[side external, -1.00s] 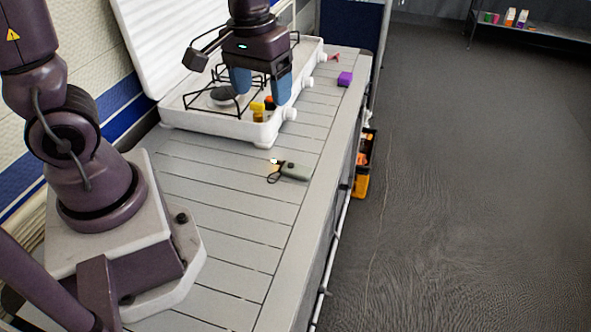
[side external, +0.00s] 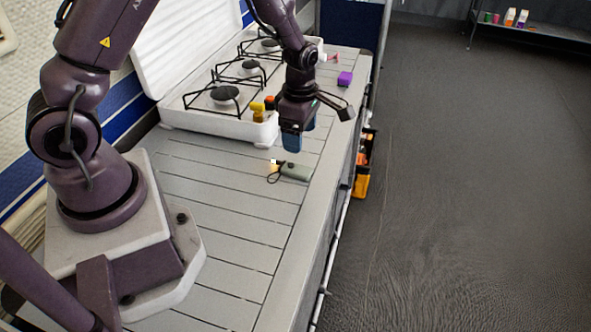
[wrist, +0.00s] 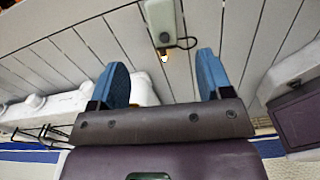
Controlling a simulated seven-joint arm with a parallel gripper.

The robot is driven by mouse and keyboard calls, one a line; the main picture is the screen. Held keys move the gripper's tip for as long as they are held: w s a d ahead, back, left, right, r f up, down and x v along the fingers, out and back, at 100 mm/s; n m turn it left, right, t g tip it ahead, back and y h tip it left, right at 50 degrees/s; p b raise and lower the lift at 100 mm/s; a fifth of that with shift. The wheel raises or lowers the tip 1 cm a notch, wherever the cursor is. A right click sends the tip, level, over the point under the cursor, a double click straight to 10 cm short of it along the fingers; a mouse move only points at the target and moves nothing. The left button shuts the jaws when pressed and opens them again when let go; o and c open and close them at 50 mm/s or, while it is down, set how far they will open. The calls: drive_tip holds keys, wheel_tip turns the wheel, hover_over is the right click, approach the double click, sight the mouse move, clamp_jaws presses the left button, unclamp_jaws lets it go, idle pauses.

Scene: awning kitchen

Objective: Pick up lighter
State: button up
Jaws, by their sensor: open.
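A grey-green lighter (side external: 294,172) with a dark cord loop lies on the slatted counter, in front of the stove's near corner. A small bright orange-white spot shows at its left end. My gripper (side external: 299,136) is open and empty, above and just behind the lighter, with its blue fingers pointing down. In the wrist view the lighter (wrist: 163,22) is at the top centre, beyond the fingertips and in line with the gap of my gripper (wrist: 161,66). Its top end is cut off by the frame edge. Nothing is between the fingers.
A white camping stove (side external: 220,122) with black burner grates stands behind the lighter. Yellow and orange items (side external: 258,110) are at its front corner. A purple block (side external: 345,78) sits farther back. The counter edge drops off to the right; the near counter is clear.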

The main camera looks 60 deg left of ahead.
sight(299, 169)
wheel_tip(299, 169, down, 9)
drive_tip(key=shift+s+d+f, duration=0.1)
drive_tip(key=shift+d+f, duration=0.05)
drive_tip(key=shift+f, duration=0.05)
idle(0.3)
drive_tip(key=shift+c, duration=0.2)
drive_tip(key=c, duration=1)
